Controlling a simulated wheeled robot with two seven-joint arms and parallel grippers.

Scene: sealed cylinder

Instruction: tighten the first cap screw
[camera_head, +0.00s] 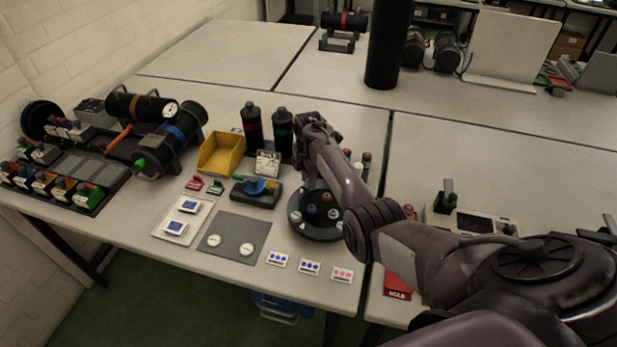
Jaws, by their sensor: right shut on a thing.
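My right arm comes in from the right and reaches over the table. Its gripper (309,172) points down behind the forearm, just above the back of a round black fixture (318,230). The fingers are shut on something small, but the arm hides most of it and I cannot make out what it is. Several light, red and dark round heads show on top of the fixture; I cannot tell which is the first cap screw. My left gripper is not in view.
A yellow bin (220,154), two black bottles (252,128) and a black stand with a blue-green piece (256,191) are left of the gripper. A grey mat (233,235) and small cards lie in front. Black cylinders (170,140) lie far left. A dark column (388,45) rises behind.

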